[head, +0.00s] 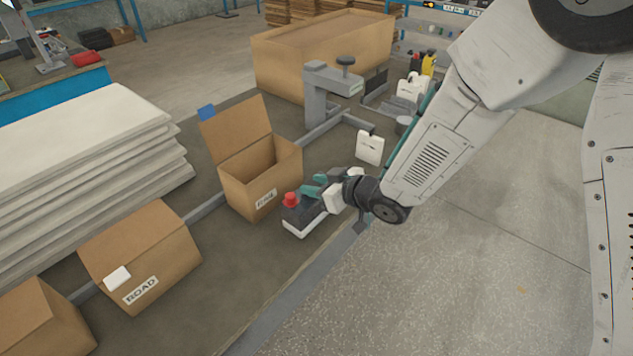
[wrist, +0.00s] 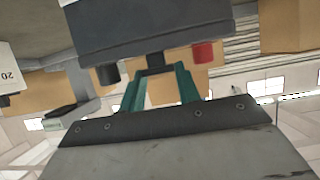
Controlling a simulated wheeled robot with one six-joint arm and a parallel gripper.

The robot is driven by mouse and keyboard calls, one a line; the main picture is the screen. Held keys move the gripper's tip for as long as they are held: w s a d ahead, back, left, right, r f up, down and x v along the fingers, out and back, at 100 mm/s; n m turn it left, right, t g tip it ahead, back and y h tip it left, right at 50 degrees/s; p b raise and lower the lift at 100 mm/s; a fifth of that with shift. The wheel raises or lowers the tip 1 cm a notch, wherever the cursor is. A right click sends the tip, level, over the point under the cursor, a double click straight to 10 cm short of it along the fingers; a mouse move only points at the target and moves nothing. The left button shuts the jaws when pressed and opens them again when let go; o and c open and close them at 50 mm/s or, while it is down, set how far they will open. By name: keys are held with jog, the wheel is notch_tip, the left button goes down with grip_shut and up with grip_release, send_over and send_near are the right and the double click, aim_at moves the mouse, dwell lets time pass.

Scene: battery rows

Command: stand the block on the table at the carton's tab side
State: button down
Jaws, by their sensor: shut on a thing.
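The block (head: 305,215) looks like a battery, with a dark upper part, a pale lower part and a red cap. My gripper (head: 318,187) is shut on it from above, its teal fingers closed on a dark handle between the red and black terminals. In the wrist view the block (wrist: 150,28) fills the top, above my gripper (wrist: 157,72). The block is beside the open carton (head: 262,180), to its right, near the table edge; I cannot tell whether it touches the table. The carton's raised flap bears a blue tab (head: 206,112) at its upper left.
A closed carton (head: 140,255) with a white tab and another carton (head: 42,320) stand front left. White boards (head: 85,140) are stacked behind. A white card (head: 370,148), a grey stand (head: 322,95) and a large box (head: 325,55) are farther back. Bare table (head: 215,265) lies between the cartons.

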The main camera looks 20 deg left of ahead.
jog(key=shift+r, duration=0.1)
jog(key=c, duration=1)
grip_release()
jog(key=shift+d, duration=0.15)
jog(key=v, duration=1.1)
jog(key=shift+s+d+r, duration=0.15)
jog(key=shift+s+d, duration=0.1)
jog(key=shift+d, duration=0.05)
